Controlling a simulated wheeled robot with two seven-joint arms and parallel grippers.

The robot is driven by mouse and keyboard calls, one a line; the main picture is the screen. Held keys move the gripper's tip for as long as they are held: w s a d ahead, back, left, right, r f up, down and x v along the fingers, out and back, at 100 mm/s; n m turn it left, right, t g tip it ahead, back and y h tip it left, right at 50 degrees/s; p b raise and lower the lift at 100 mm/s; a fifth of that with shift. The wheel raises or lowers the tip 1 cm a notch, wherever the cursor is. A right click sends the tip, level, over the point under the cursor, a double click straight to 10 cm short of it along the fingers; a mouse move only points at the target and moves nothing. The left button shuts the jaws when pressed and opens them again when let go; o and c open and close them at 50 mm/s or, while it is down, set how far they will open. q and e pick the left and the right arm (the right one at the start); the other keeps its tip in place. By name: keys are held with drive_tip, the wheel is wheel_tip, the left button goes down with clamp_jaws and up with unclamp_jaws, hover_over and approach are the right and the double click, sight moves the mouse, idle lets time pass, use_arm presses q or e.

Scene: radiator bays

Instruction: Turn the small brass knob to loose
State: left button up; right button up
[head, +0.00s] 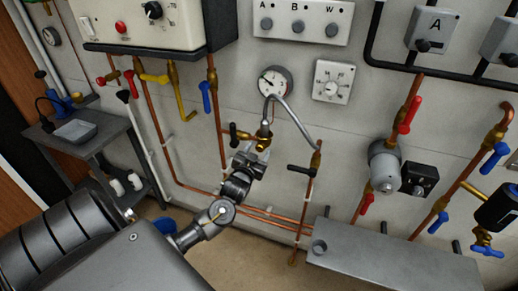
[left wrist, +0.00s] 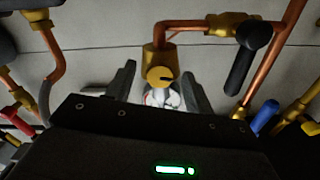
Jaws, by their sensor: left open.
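The small brass knob (left wrist: 160,76) shows in the left wrist view as a round brass end with a dark slot, on a brass body under a copper elbow. In the head view the brass fitting (head: 263,144) is below the pressure gauge, partly hidden by my gripper. My left gripper (head: 252,157) is open just in front of and below this fitting. In the left wrist view its two fingers (left wrist: 160,84) stand apart on either side of the knob's line, with gaps on both sides. I cannot tell how far the fingertips are from it. My right gripper is not in view.
A black lever (left wrist: 249,57) is right of the knob in the wrist view. In the head view a grey braided hose (head: 293,117) loops beside the gauge (head: 275,83), and another black lever (head: 301,169) is to the right. A grey box (head: 395,256) stands low right.

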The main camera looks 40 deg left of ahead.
use_arm(q)
drive_tip(key=shift+w+a, duration=0.1)
drive_tip(key=shift+w, duration=0.2)
drive_tip(key=c, duration=1)
drive_tip(key=n, duration=0.3)
drive_tip(key=o, duration=1)
drive_tip(key=shift+w, duration=0.1)
